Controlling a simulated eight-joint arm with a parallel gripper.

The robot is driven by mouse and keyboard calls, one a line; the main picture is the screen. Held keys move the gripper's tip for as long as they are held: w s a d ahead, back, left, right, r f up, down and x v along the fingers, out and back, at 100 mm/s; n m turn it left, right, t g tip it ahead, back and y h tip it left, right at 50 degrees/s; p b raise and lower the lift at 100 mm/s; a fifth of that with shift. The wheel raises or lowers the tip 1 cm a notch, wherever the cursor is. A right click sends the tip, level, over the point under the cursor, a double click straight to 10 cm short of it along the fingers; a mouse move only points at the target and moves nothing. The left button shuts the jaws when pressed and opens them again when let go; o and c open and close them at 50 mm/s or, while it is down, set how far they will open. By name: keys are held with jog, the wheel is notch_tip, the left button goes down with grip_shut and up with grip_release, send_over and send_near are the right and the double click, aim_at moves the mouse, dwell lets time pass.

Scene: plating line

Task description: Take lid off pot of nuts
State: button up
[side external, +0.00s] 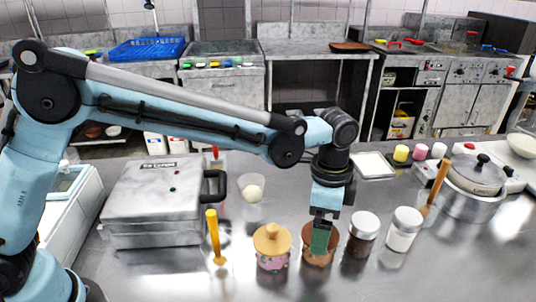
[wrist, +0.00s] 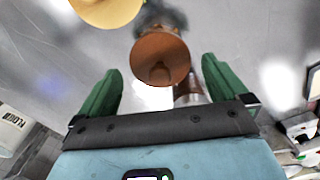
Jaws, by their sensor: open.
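A brown pot (side external: 309,257) stands on the steel counter, partly hidden by my gripper in the side view. In the wrist view its round brown lid (wrist: 160,50) with a small knob shows ahead of the fingers. My gripper (side external: 320,240) points down over this pot. In the wrist view its green fingers (wrist: 158,88) are wide apart with nothing held, and the lid lies between and just beyond their tips. No contact can be made out. The contents of the pot are hidden.
A flowered pot with a yellow lid (side external: 272,240) stands close on the left. A dark jar (side external: 362,232) and a white jar (side external: 402,232) stand on the right. A yellow-handled utensil (side external: 213,237), a grill press (side external: 160,195) and a lidded saucepan (side external: 473,190) stand farther out.

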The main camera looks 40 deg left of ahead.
jog(key=shift+f, duration=0.5)
jog(key=c, duration=1)
jog(key=shift+r, duration=0.15)
